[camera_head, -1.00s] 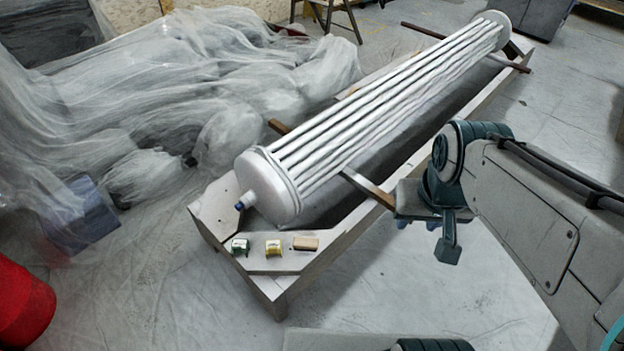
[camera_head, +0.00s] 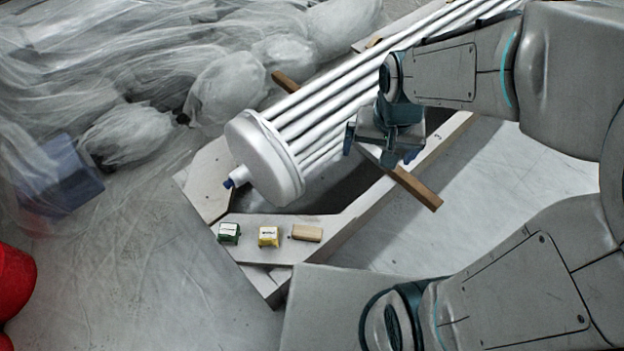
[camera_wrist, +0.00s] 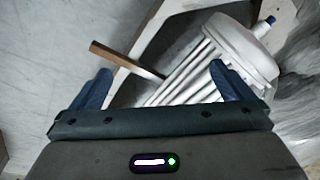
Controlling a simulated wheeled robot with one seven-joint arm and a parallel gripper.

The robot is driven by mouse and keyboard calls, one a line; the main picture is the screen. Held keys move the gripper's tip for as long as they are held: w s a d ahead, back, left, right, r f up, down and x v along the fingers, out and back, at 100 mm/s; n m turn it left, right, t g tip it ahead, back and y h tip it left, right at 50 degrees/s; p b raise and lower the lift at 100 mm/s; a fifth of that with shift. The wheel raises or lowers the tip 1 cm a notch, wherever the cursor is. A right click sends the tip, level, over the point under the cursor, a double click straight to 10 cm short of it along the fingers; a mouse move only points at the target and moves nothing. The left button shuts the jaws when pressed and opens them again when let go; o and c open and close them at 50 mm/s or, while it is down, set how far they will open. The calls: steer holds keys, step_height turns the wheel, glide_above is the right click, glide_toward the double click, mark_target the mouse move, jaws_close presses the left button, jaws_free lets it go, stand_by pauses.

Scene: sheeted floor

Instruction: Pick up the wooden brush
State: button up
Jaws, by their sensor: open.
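The wooden brush (camera_head: 307,233) is a small tan block lying on the near end plate of the wooden frame, to the right of a small yellow item. My gripper (camera_head: 378,155) is above the frame, over the white tube bundle's right side, up and to the right of the brush and apart from it. In the wrist view my gripper's (camera_wrist: 165,85) two blue fingers are spread wide with nothing between them but the background below. The brush does not show in the wrist view.
A green-and-white item (camera_head: 229,233) and a yellow item (camera_head: 268,236) stand left of the brush. The white tube bundle (camera_head: 264,158) lies on the frame (camera_head: 345,222), with a wooden bar (camera_head: 415,188) jutting out right. Plastic sheeting covers the left; a red object (camera_head: 14,285) is lower left.

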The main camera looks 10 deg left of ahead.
steer(key=w+a+f+g+b, duration=0.1)
steer(key=a+f+b, duration=0.35)
steer(key=f, duration=0.55)
steer(key=w+a+f+b, duration=0.1)
steer(key=a+f+b, duration=0.35)
steer(key=f, duration=0.55)
steer(key=b, duration=0.6)
glide_above(307, 231)
step_height(307, 231, down, 13)
steer(key=shift+g, duration=0.3)
steer(key=f+b, duration=0.1)
steer(key=f, duration=0.3)
steer(key=f+b, duration=0.1)
steer(key=f, duration=0.3)
steer(key=shift+s+f+b, duration=0.2)
steer(key=shift+f+b, duration=0.05)
steer(key=shift+b, duration=0.1)
steer(key=shift+w+f+b, duration=0.2)
steer(key=shift+f+b, duration=1.3)
steer(key=shift+f, duration=1.4)
steer(key=shift+r, duration=0.1)
steer(key=c, duration=0.7)
